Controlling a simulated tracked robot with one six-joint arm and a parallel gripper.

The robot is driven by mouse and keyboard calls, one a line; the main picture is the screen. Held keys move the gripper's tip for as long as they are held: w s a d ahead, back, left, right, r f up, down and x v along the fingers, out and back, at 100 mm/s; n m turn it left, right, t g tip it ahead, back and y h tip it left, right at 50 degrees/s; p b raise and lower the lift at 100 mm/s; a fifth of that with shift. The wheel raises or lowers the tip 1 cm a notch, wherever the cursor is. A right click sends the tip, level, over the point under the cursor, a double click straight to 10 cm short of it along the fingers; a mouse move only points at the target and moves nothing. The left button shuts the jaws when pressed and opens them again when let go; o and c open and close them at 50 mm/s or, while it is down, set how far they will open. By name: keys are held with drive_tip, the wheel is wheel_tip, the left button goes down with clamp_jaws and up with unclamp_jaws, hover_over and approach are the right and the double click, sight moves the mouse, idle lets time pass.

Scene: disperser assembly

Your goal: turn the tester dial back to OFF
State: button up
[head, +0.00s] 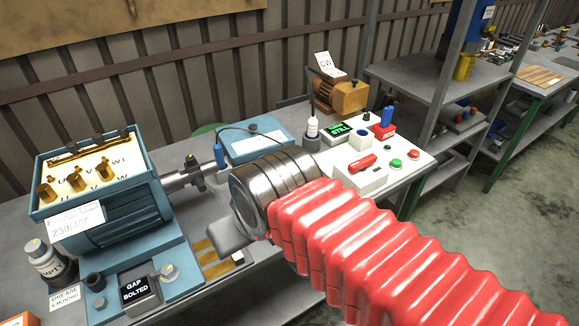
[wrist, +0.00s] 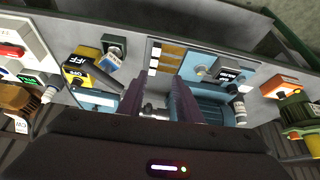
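The tester, a yellow box (wrist: 88,67) with a dark face and OFF lettering, lies on the bench in the left part of the wrist view. Its dial is too small and blurred there to tell where it points. In the head view my arm hides the tester. My gripper (wrist: 156,92) is open and empty, its two dark fingers apart, to the right of the tester in the wrist view. Between the fingers, farther off, the motor's shaft shows. The dial is not between the fingers.
A blue motor (head: 112,205) with an open terminal box stands at the left. A white control panel (head: 407,151) with buttons and a red switch is at the right. A white-capped bottle (head: 312,128) stands behind my arm. A GAP BOLTED block (head: 138,289) sits in front of the motor.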

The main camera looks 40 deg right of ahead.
drive_tip(key=shift+o, duration=1.2)
drive_tip(key=shift+w+d, duration=0.1)
drive_tip(key=w+d+f+m+y, duration=0.1)
drive_tip(key=w+d+m+y, duration=0.1)
drive_tip(key=d+m, duration=0.4)
drive_tip(key=w+d+f+m+t+y, duration=0.1)
drive_tip(key=w+d+f+m+y, duration=0.1)
drive_tip(key=d+m, duration=0.4)
drive_tip(key=w+d+f+m+y, duration=0.1)
drive_tip(key=w+d+m+y, duration=0.2)
drive_tip(key=m, duration=0.7)
drive_tip(key=shift+w+d+f+m, duration=0.15)
drive_tip(key=shift+w+d, duration=0.25)
drive_tip(key=shift+d, duration=0.25)
drive_tip(key=shift+w+d+r+m, duration=0.1)
drive_tip(key=shift+w+d, duration=0.25)
drive_tip(key=shift+d, duration=0.35)
drive_tip(key=shift+w+d+f+m, duration=0.15)
drive_tip(key=shift+w+d, duration=0.25)
drive_tip(key=shift+d, duration=0.25)
drive_tip(key=d+m+t, duration=0.5)
drive_tip(key=d+m, duration=0.2)
drive_tip(key=d, duration=0.5)
drive_tip(key=shift+s+d+f, duration=0.2)
drive_tip(key=shift+s+d, duration=0.15)
drive_tip(key=shift+s, duration=0.05)
drive_tip(key=shift+a, duration=0.1)
